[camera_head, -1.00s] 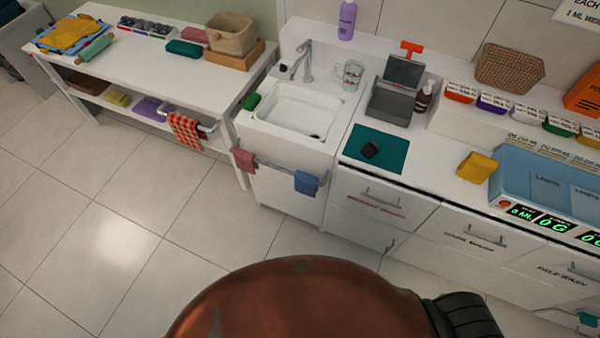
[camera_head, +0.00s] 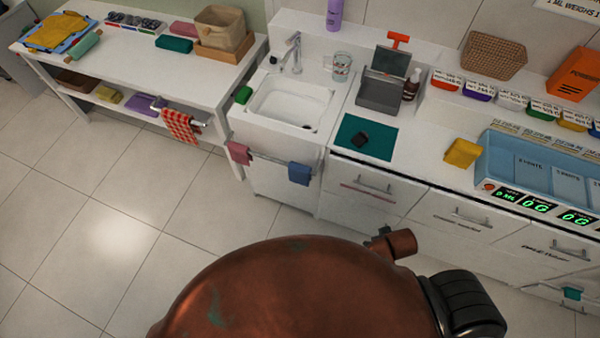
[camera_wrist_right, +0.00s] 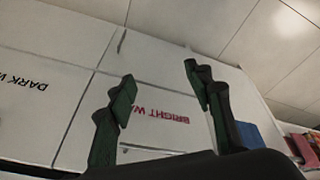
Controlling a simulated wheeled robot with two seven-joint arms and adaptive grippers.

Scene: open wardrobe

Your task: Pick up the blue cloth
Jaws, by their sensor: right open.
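The blue cloth (camera_head: 299,173) hangs over the rail on the front of the sink cabinet, at its right end in the head view. It also shows at the lower right of the right wrist view (camera_wrist_right: 248,136), partly hidden behind a finger. My right gripper (camera_wrist_right: 160,85) is open and empty, its two dark green fingers spread apart in front of the cabinet fronts. The cloth lies outside the gap between them. In the head view my copper arm parts fill the lower middle, and the right fingers cannot be made out clearly. My left gripper is not in view.
A pink cloth (camera_head: 238,152) hangs on the same rail, left of the blue one. A red checked towel (camera_head: 181,127) hangs from the shelf unit. Drawers with handles (camera_head: 374,184) stand right of the sink cabinet (camera_head: 270,187). The tiled floor at left is clear.

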